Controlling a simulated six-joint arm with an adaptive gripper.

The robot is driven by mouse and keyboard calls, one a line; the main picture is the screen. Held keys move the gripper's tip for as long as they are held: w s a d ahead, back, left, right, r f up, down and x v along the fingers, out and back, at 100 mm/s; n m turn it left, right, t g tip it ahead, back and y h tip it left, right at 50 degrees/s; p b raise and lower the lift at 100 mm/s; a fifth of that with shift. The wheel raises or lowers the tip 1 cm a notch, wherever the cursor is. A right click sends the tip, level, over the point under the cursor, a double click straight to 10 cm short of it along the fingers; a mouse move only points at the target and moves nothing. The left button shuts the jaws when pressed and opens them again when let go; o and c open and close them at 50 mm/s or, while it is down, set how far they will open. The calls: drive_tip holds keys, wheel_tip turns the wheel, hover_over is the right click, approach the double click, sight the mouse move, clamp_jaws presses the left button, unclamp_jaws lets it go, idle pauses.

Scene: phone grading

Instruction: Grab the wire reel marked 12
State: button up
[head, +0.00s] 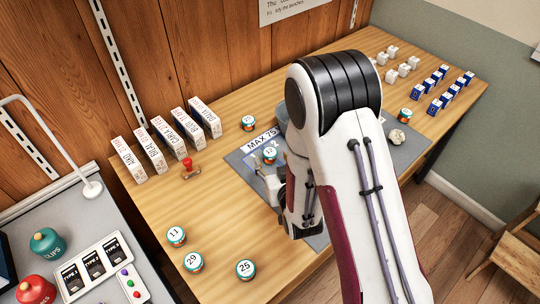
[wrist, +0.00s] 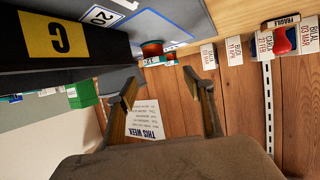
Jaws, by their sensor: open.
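The wire reel that appears marked 12 (head: 269,155), teal and orange with a white top, stands upright on the grey mat (head: 233,161) in the head view. My gripper (head: 274,184) is right by it on the near side, partly hidden by my arm. In the wrist view my gripper (wrist: 160,82) is open, with nothing between its fingers. A reel (wrist: 152,49) shows beyond the fingertips, seen from the side, its number not readable. It looks apart from the fingers.
Reels marked 11 (head: 176,236), 29 (head: 193,262) and 25 (head: 245,270) stand front left. Another reel (head: 248,122) is behind the mat, one (head: 404,116) at right. A red stamp (head: 188,167) stands by upright boxes.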

sight(270, 152)
drive_tip(key=shift+x, duration=1.3)
drive_tip(key=shift+w+f, duration=1)
drive_tip(key=shift+w, duration=0.25)
drive_tip(key=shift+x, duration=1.15)
drive_tip(key=c, duration=1.2)
